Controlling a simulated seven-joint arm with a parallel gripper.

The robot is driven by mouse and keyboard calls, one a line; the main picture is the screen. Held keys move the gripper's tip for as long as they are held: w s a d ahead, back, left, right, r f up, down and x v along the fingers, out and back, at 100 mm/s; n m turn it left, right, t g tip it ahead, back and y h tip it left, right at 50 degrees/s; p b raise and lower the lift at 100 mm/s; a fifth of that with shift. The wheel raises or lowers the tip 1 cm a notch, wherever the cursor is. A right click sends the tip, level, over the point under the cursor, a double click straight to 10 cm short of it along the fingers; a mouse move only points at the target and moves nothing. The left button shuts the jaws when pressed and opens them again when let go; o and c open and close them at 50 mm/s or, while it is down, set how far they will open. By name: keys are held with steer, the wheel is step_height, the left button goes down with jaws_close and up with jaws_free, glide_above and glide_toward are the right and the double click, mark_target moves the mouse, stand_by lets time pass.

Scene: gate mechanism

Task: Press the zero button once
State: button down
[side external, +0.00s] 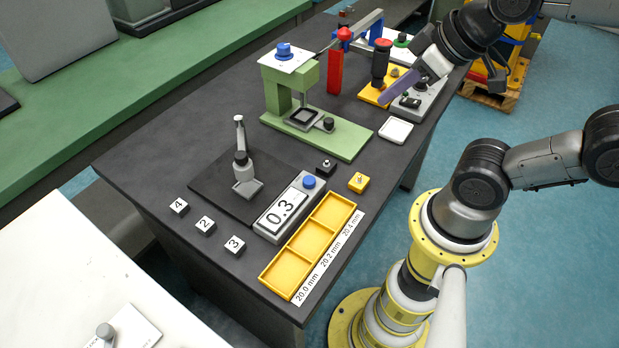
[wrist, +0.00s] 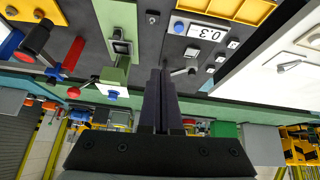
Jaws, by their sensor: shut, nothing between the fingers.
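The display box (side external: 289,208) reads 0.3 and stands on the dark table beside the yellow tray. A round blue button (side external: 309,182) sits at its far end and looks like the zero button. In the wrist view the display (wrist: 207,32) and the blue button (wrist: 179,27) show upside down at the top. My gripper (side external: 384,101) is high at the back right of the table, well apart from the button. Its fingers (wrist: 160,72) are shut with nothing between them.
A green press stand (side external: 335,138) with a blue knob stands between my gripper and the display. A grey lever gauge (side external: 242,165) is left of the display. A yellow three-part tray (side external: 328,225) lies right of it. Small numbered blocks (side external: 205,225) lie at the front left.

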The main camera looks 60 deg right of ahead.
steer(key=w+d+n+t, duration=0.1)
steer(key=w+n+t, duration=0.2)
steer(key=w, duration=0.4)
steer(key=n+y, duration=0.2)
steer(key=n, duration=0.6)
glide_above(315, 181)
step_height(315, 181, down, 13)
steer(key=shift+r+g, duration=0.1)
steer(key=shift+g, duration=0.2)
steer(key=shift+w+f, duration=0.1)
steer(key=shift+f, duration=4.25)
steer(key=shift+f, duration=0.2)
steer(key=shift+f, duration=0.25)
